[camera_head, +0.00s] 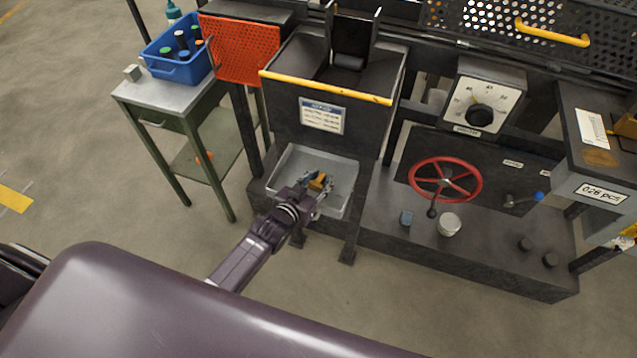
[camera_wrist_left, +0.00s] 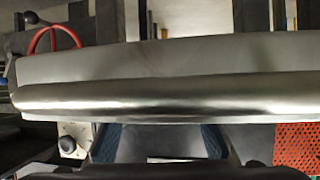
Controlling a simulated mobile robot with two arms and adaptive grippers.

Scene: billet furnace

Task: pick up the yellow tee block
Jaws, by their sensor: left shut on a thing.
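The yellow tee block (camera_head: 318,182) shows as a small orange-yellow piece between the fingers of my left gripper (camera_head: 316,184) in the head view. The gripper is shut on it, over the grey tray (camera_head: 345,165) at the foot of the dark machine. The fingers hide part of the block, and I cannot tell whether it touches the tray floor. In the left wrist view a broad shiny grey bar crosses the picture, and I cannot make out the block there. My right gripper is in neither view.
A dark hopper with a yellow bar (camera_head: 325,87) stands right behind the tray. A red handwheel (camera_head: 445,180) and a light-coloured cup (camera_head: 449,224) are to the right. A small table (camera_head: 185,92) with a blue bin (camera_head: 172,68) is at left. Open floor lies in front.

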